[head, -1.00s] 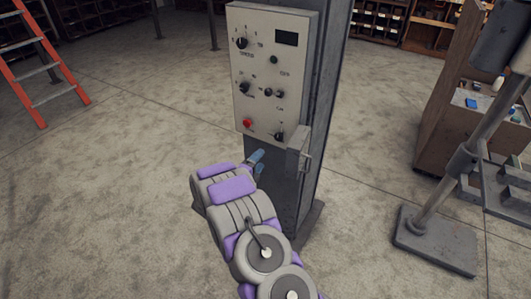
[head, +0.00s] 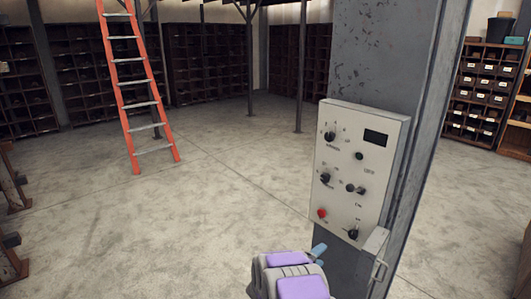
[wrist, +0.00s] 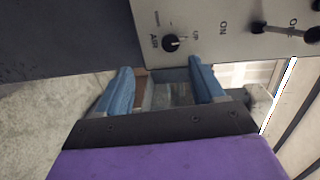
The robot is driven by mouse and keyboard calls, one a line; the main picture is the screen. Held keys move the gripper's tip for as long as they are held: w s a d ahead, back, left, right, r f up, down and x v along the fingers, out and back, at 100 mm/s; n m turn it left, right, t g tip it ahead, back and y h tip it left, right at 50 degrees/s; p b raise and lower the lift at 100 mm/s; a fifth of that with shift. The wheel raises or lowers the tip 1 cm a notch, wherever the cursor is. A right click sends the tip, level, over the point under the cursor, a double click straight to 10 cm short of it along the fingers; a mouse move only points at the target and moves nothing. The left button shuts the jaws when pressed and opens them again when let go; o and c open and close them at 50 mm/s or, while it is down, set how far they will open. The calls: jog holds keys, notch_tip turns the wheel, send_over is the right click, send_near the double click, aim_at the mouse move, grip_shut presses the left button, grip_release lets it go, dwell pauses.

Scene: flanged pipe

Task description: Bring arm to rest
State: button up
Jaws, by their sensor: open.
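My gripper (wrist: 160,88) is open in the wrist view, with its two blue fingers apart and nothing between them. In the head view my purple and grey arm shows at the bottom, and a blue fingertip of my gripper (head: 319,251) shows just below the control panel (head: 345,195). The panel has several black knobs, a red button (head: 322,213) and a dark display. In the wrist view the panel (wrist: 215,25) is close beyond the fingers, with a black knob (wrist: 170,43) near them. I cannot tell whether the fingers touch anything.
The panel is on a grey metal column (head: 390,60); a small box with a handle (head: 377,262) is at its lower right. An orange ladder (head: 137,85) stands at the back left. Dark shelving (head: 205,65) lines the back wall. The concrete floor (head: 190,220) at left is clear.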

jog(key=s+a+r+n+y, duration=0.3)
jog(key=a+r+n+y, duration=0.9)
jog(key=a, duration=0.3)
jog(key=s+a+r+n+g+y, duration=0.3)
jog(key=s+n, duration=0.1)
jog(key=s, duration=0.5)
jog(key=s+d+r+n+g+h, duration=0.1)
jog(key=s+d+n+g, duration=0.2)
jog(key=s, duration=1)
jog(key=s+d+r+n+g, duration=0.1)
jog(key=s+d+n+g, duration=0.2)
jog(key=s, duration=1.1)
jog(key=s+d+r+n+g+h, duration=0.1)
jog(key=s+d+n+g, duration=0.3)
jog(key=s, duration=1)
jog(key=shift+r+n+h, duration=0.3)
jog(key=shift+r+n, duration=0.1)
jog(key=shift+n, duration=0.3)
